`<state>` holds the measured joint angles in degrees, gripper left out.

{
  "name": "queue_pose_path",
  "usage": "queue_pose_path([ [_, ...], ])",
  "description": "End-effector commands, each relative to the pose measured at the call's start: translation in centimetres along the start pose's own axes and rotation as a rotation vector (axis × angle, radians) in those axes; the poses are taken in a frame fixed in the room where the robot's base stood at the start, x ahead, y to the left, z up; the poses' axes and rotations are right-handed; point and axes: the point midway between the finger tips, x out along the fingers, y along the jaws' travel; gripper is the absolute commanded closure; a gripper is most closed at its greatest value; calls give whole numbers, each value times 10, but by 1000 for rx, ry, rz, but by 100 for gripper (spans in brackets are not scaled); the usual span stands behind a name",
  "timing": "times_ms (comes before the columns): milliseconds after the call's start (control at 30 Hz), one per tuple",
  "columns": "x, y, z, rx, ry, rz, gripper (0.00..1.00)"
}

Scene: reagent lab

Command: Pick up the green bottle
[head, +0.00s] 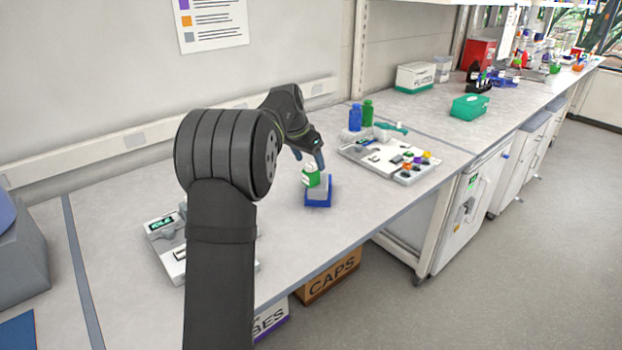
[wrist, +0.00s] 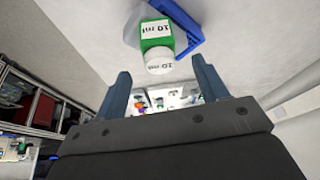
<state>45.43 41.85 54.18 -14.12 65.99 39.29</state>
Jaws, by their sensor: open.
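A green bottle (head: 312,180) with a white cap stands at a grey and blue holder (head: 318,200) on the bench in the head view. In the wrist view the green bottle (wrist: 157,44) shows a white "10 ml" label, and its white cap faces my gripper. My gripper (wrist: 163,86) is open, with its two blue-grey fingers apart and nothing between them. The bottle lies beyond the fingertips, roughly centred between them. In the head view my gripper (head: 309,160) is just above the bottle. A second green bottle (head: 368,114) stands farther back beside a blue bottle (head: 355,118).
A white instrument panel (head: 365,158) with coloured knobs lies to the right of the holder. A white device (head: 160,228) is at the left, partly behind my arm. A teal box (head: 470,107) is farther back. The bench between is clear.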

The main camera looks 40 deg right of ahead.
Motion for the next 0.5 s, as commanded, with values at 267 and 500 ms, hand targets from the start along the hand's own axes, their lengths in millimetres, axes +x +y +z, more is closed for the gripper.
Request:
queue_pose_path([
  [267,21,1,1,0,-2,1,34],
  [500,53,1,1,0,-2,1,34],
])
